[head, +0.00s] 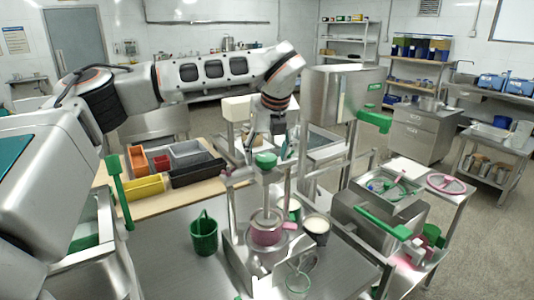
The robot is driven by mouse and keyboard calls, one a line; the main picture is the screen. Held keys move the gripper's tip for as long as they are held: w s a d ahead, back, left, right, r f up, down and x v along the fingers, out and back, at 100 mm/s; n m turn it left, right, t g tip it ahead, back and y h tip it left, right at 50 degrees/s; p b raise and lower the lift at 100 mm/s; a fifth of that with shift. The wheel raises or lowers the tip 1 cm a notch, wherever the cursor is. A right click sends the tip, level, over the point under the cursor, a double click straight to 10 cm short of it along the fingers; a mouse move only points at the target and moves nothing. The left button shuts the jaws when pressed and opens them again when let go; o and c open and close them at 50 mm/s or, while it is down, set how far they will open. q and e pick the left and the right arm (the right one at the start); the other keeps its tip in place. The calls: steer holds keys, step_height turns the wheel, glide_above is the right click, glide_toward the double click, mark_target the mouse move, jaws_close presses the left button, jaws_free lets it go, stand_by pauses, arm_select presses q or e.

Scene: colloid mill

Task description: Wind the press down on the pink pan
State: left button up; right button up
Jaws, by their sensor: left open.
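The press (231,236) stands on the steel table in the middle of the head view. It has a metal frame, an upright screw and a green knob (265,160) on top. The pink pan (266,238) sits low inside the frame. A round metal press plate (266,217) is just above it; I cannot tell whether they touch. My left gripper (271,146) points down from above with its fingers apart, right over the green knob. I cannot tell whether a finger touches the knob. My right gripper is not in view.
A green bucket (204,236) stands left of the press. A pale-filled cup (316,228) stands close to its right, and a glass vessel (298,282) is in front. Colored bins (190,160) lie behind left. A steel machine with green handles (380,215) stands at right.

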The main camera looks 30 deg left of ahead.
arm_select(q)
steer(key=c, duration=1.1)
steer(key=shift+c, duration=0.2)
